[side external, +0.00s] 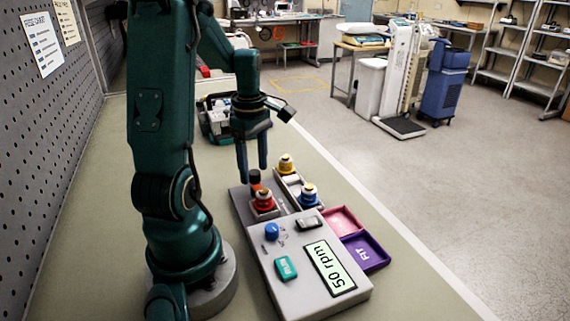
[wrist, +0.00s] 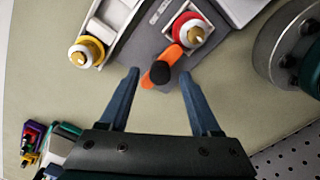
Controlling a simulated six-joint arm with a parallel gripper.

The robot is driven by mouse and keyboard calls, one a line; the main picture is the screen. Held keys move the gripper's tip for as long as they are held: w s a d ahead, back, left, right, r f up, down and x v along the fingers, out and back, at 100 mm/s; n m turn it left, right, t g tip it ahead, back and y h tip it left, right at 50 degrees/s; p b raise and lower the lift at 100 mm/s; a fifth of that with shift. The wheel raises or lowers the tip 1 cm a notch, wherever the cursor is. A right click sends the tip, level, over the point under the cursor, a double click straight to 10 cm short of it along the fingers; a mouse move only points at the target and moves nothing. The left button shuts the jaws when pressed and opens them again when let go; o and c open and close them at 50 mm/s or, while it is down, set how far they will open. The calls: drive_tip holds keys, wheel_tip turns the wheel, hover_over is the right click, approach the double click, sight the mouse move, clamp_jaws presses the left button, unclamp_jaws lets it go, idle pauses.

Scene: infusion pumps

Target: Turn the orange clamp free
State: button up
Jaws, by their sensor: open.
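The orange clamp (side external: 256,187) sits on the pump's grey base, just behind the red-collared fitting (side external: 264,199). In the wrist view the orange clamp (wrist: 174,53) is a bar with a black knob (wrist: 160,73) at its near end; its far end reaches the red fitting (wrist: 188,31). My gripper (side external: 252,170) points down over the clamp. In the wrist view its open fingers (wrist: 159,73) stand on either side of the black knob, with a visible gap on each side. Whether the fingertips are level with the knob is hard to tell.
A yellow fitting (side external: 286,164) and a blue fitting (side external: 308,195) stand close on the right. The pump box (side external: 300,262) with a "50 rpm" display lies in front. A pink tray (side external: 342,221) and purple tray (side external: 366,252) are beside it. The right table strip is clear.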

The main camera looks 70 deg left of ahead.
drive_tip(key=shift+f, duration=0.45)
clamp_jaws()
